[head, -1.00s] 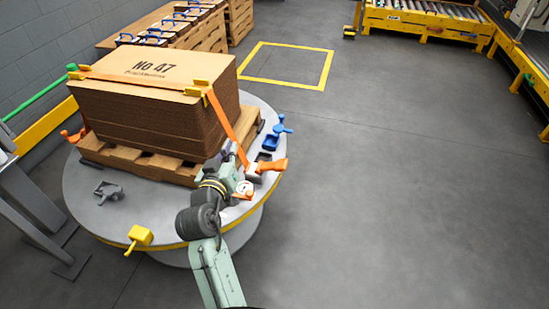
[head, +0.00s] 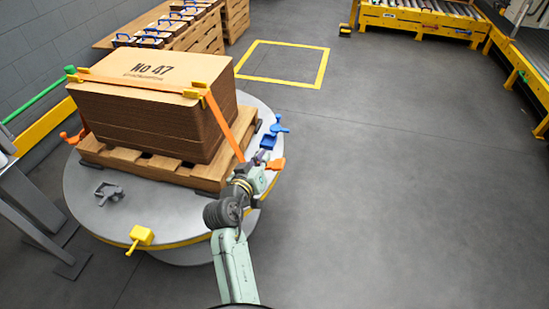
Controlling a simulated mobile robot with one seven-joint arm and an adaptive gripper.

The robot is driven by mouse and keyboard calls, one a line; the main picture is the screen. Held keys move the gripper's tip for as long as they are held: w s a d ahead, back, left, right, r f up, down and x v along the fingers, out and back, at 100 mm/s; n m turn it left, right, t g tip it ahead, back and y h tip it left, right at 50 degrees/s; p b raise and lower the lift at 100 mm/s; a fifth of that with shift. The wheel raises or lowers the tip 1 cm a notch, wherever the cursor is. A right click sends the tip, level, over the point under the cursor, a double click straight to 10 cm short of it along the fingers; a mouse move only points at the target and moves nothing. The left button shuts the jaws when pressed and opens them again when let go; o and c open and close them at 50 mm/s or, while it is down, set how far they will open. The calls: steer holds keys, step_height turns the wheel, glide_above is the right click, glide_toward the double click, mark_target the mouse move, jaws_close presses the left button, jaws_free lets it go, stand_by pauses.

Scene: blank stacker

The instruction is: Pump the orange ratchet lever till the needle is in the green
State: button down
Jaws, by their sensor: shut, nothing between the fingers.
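A stack of brown cardboard (head: 150,105) marked "No 47" sits on a wooden pallet (head: 207,180) on a round grey turntable (head: 85,210). An orange strap (head: 225,127) runs over its top and down the right side towards my arm. The end of the orange ratchet lever (head: 277,164) shows at the turntable's right edge, just beyond my gripper (head: 259,177). My gripper is shut and empty, its fingertips mostly hidden by my wrist; I cannot tell whether it touches the lever. The gauge, its needle and the ratchet body are hidden behind my arm.
A blue clamp-like part (head: 272,135) lies just behind the lever. A grey one (head: 108,192) and a yellow one (head: 140,237) are on the turntable's left and front. The floor to the right is clear, with a yellow square outline (head: 322,70) behind.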

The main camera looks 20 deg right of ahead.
mark_target(276, 167)
steer(key=x, duration=0.5)
steer(key=shift+d+f+p, duration=0.2)
steer(key=shift+p, duration=0.2)
steer(key=shift+s+d+f, duration=0.15)
steer(key=shift+s+f, duration=0.05)
steer(key=shift+f, duration=0.35)
steer(key=shift+s+d+f, duration=0.15)
steer(key=shift+f, duration=0.35)
steer(key=shift+s+d+f, duration=0.1)
steer(key=shift+d+f, duration=0.1)
steer(key=shift+f, duration=0.35)
steer(key=shift+s+d+f+m, duration=0.15)
steer(key=shift+d+f+m, duration=0.05)
steer(key=shift+m, duration=0.1)
